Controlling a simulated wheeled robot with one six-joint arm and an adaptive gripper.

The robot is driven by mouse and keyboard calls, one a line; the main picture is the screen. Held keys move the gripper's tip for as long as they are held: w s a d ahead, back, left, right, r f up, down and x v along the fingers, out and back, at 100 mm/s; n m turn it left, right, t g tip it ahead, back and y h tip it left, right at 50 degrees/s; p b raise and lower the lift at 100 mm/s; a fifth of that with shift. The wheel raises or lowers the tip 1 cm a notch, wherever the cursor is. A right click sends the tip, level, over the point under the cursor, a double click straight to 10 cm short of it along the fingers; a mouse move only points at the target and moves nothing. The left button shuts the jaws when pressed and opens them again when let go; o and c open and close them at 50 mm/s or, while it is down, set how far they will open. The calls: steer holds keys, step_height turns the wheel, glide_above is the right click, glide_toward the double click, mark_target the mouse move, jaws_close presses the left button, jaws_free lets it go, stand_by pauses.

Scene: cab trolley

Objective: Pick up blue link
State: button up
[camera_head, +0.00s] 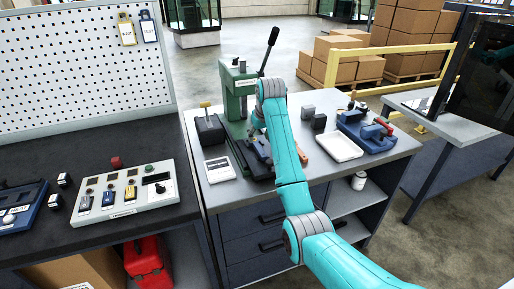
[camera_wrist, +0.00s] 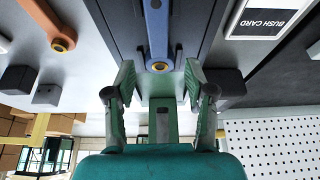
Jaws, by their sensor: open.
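The blue link (camera_wrist: 157,32) lies on the dark base of the green press (camera_wrist: 127,38), with its bushed, brass-ringed end towards my gripper in the wrist view. My gripper (camera_wrist: 159,82) is open, with one finger on each side of that end and nothing between the fingertips that I can see held. A gap shows between each finger and the link. In the head view the green press (camera_head: 238,90) stands on the grey bench, and my arm partly hides its base and the link.
An orange link (camera_wrist: 47,22) lies beside the press base. A bush card (camera_head: 219,169), a white tray (camera_head: 339,146), dark blocks (camera_head: 319,122) and a blue fixture with a red handle (camera_head: 368,130) share the bench. A black box (camera_head: 210,130) stands left of the press.

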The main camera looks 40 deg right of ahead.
mark_target(257, 145)
steer(key=shift+x, duration=2.7)
steer(key=shift+s, duration=0.15)
steer(key=shift+c, duration=0.2)
jaws_close()
